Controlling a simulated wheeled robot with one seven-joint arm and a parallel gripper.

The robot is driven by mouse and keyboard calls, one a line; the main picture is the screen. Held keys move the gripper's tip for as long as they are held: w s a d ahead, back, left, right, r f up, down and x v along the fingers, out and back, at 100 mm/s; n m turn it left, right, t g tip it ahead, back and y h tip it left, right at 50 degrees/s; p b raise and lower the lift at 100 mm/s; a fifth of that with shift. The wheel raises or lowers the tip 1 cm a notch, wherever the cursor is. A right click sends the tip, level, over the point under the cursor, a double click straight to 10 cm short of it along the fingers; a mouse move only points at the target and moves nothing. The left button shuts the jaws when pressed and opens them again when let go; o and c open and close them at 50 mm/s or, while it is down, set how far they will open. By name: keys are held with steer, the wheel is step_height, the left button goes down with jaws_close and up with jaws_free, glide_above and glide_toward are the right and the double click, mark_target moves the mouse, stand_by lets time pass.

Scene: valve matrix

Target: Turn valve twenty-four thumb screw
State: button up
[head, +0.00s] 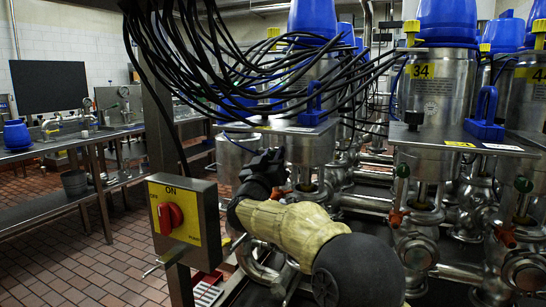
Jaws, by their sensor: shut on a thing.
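My gripper (272,172), black at the end of my arm with its tan sleeve, is at the valve left of centre, below that valve's steel plate. A small orange-red thumb screw (278,193) shows at its right edge, mostly hidden by the gripper and wrist. The gripper is shut on it, though the fingertips and exact contact are hard to make out. The valve's steel body (311,145) stands upright beside the gripper. No readable number twenty-four shows on this valve.
A valve marked 34 (422,71) stands to the right, with its own orange-red thumb screw (397,217). Black cables (235,65) hang above my gripper. A yellow switch box (186,218) stands close left. Steel pipes (365,203) run low between valves. The tiled floor at left has free room.

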steer(key=shift+m+h, duration=0.6)
steer(key=shift+m, duration=0.6)
steer(key=o, duration=1)
